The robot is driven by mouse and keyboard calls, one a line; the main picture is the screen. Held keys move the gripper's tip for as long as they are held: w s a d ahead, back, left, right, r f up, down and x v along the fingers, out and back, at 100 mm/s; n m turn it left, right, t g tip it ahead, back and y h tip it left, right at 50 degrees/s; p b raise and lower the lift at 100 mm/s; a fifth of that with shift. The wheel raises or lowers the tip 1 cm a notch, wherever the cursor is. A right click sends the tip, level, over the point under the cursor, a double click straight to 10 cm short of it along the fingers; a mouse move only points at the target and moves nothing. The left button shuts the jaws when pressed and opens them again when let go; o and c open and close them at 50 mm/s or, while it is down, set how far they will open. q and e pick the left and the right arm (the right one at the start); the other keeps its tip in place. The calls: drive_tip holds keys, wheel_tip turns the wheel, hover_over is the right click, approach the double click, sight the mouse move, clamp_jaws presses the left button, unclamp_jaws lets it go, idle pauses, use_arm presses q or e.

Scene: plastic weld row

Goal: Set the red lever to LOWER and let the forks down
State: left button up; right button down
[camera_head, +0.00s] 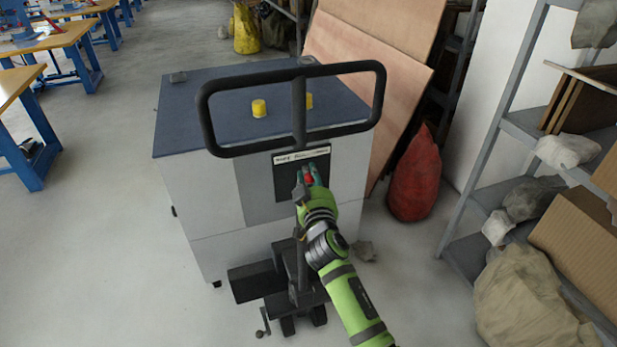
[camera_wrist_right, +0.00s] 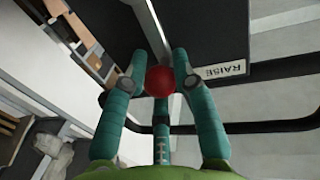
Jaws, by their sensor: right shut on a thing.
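The red lever's ball knob (camera_wrist_right: 159,81) sits at the end of a pale shaft, between the fingers of my right gripper (camera_wrist_right: 158,72) in the wrist view. In the head view my right gripper (camera_head: 308,178) is shut on the red lever at the dark control panel (camera_head: 286,181), partly covering it. A RAISE label (camera_wrist_right: 222,71) shows to the right of the knob in the wrist view. The lever's exact setting cannot be told, and no LOWER label can be read. The forks are hidden from view. My left gripper is not in view.
A red sack (camera_head: 415,178) and loaded shelves (camera_head: 521,128) stand right. Floor at left (camera_head: 100,245) is clear.

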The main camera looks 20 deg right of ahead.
drive_tip(key=shift+d+f+m+g+p, duration=0.25)
drive_tip(key=shift+d+m+p, duration=0.5)
drive_tip(key=shift+m, duration=0.6)
drive_tip(key=shift+d+f+m+g+p, duration=0.25)
drive_tip(key=shift+d+m+p, duration=0.25)
drive_tip(key=shift+d+m, duration=0.65)
drive_tip(key=shift+a+m, duration=0.2)
drive_tip(key=shift+m, duration=0.1)
drive_tip(key=c, duration=1)
unclamp_jaws()
drive_tip(key=shift+s, duration=0.1)
drive_tip(key=shift+y, duration=0.4)
drive_tip(key=s, duration=0.4)
drive_tip(key=s+a, duration=0.1)
drive_tip(key=s, duration=0.2)
drive_tip(key=s+r, duration=0.1)
drive_tip(key=s, duration=0.3)
drive_tip(key=shift+s+a+r, duration=0.1)
drive_tip(key=shift+s+a, duration=0.15)
drive_tip(key=shift+s, duration=0.05)
